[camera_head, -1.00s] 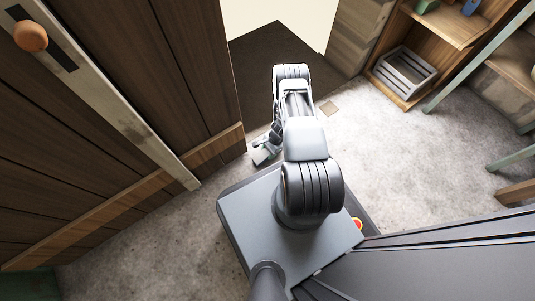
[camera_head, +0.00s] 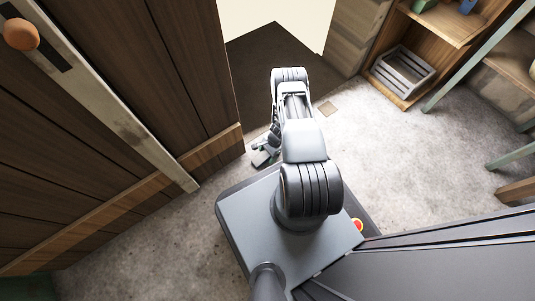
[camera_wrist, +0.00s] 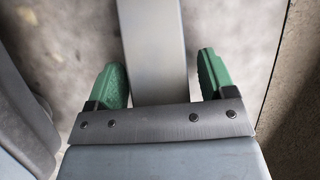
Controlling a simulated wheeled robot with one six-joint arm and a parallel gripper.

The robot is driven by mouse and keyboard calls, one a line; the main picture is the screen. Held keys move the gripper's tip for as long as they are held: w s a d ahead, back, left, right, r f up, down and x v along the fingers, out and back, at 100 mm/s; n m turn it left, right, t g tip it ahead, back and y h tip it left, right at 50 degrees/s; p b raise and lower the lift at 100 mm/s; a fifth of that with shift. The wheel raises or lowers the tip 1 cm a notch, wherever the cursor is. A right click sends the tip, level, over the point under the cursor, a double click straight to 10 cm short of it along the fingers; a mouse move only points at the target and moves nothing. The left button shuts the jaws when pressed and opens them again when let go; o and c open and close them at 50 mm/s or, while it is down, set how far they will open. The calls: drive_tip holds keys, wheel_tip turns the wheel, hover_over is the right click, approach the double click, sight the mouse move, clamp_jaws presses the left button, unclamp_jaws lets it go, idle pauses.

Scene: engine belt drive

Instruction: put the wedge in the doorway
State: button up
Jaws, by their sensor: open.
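My gripper (camera_head: 263,154) is low by the floor, beside the bottom edge of the brown wooden door (camera_head: 125,75). In the wrist view its two green fingers (camera_wrist: 162,80) are apart. A long pale grey strip (camera_wrist: 151,45) runs between them, with gaps on both sides. I cannot tell whether this strip is the wedge. The doorway (camera_head: 275,60) is at the top centre in the head view, with dark floor in it and brightness beyond. A small tan patch (camera_head: 327,108) lies on the floor right of my arm; its nature is unclear.
A slatted crate (camera_head: 403,72) stands in a wooden shelf (camera_head: 450,25) at the upper right. Green-legged furniture (camera_head: 510,158) stands at the right edge. The grey floor (camera_head: 410,150) between it and my base is clear. The door has an orange-brown knob (camera_head: 21,34).

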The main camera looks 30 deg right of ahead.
drive_tip(key=p+v, duration=0.5)
drive_tip(key=v, duration=0.7)
drive_tip(key=shift+r, duration=0.2)
drive_tip(key=shift+s, duration=0.1)
